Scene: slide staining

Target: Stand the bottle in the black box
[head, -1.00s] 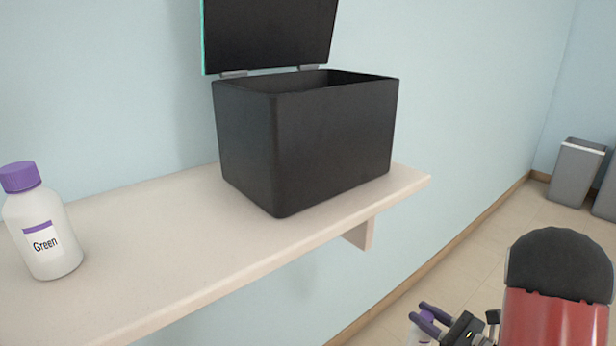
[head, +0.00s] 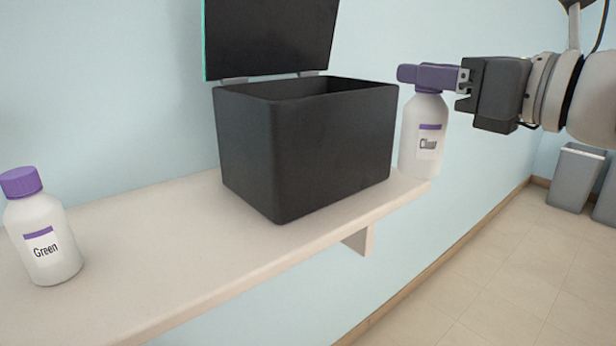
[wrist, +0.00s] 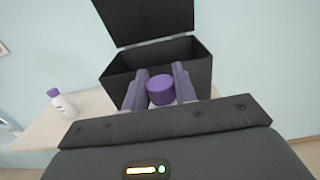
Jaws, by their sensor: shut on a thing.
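The black box (head: 315,150) stands on the shelf with its lid (head: 268,38) raised and its top open. My gripper (head: 425,76) is shut on the cap of a white bottle (head: 422,140) with a purple-striped label, only partly legible. The bottle hangs upright just right of the box in the head view, its base near the shelf's right end. In the wrist view the purple cap (wrist: 160,90) sits between my gripper's fingers (wrist: 160,88), with the open box (wrist: 175,52) beyond it. The bottle's body is mostly hidden there.
A second white bottle with a purple cap, labelled Green (head: 45,240), stands on the left part of the shelf (head: 170,255); it also shows in the wrist view (wrist: 62,104). Grey bins (head: 575,178) stand on the floor at right. The shelf between the Green bottle and box is clear.

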